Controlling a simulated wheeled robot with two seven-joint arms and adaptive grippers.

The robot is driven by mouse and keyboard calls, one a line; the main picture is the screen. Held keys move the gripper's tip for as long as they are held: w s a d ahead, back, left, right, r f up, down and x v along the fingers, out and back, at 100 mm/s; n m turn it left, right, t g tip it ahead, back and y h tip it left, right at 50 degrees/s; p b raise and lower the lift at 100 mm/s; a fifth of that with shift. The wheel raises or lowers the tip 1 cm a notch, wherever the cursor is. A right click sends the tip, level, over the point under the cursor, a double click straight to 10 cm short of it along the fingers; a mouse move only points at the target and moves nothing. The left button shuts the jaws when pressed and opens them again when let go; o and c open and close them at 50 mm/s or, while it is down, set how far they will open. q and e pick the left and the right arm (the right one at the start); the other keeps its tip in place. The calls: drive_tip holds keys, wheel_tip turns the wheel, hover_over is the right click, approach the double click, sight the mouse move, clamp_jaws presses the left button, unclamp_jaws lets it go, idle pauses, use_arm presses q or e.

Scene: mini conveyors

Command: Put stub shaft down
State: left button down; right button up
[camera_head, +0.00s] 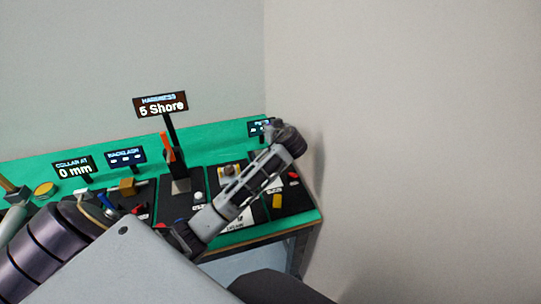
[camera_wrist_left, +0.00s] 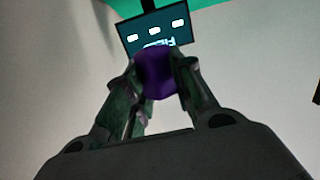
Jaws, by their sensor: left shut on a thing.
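My left gripper (camera_wrist_left: 158,72) is shut on a dark purple rounded piece, which I take to be the stub shaft (camera_wrist_left: 156,78), in the left wrist view. The fingers press it from both sides, and its far end is hidden. Behind it is a dark display (camera_wrist_left: 152,32) with three white marks, which appears upside down. In the head view my left arm reaches to the right end of the bench, near the small right-hand sign (camera_head: 259,127). The left fingers and the purple piece are hidden there. My right gripper is not in view.
The green bench (camera_head: 216,148) carries several dark stations. A "5 Shore" sign (camera_head: 161,105) stands on a post near the middle, and a "0 mm" sign (camera_head: 74,168) stands at left. A yellow piece (camera_head: 277,201) and a red piece (camera_head: 293,175) lie at right. Walls stand behind and right.

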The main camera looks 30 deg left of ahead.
use_arm(q)
drive_tip(key=shift+f, duration=0.65)
wheel_tip(320, 180, down, 4)
drive_tip(key=shift+f, duration=2.35)
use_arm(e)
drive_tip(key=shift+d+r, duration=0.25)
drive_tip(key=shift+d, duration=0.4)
use_arm(q)
drive_tip(key=shift+f, duration=0.15)
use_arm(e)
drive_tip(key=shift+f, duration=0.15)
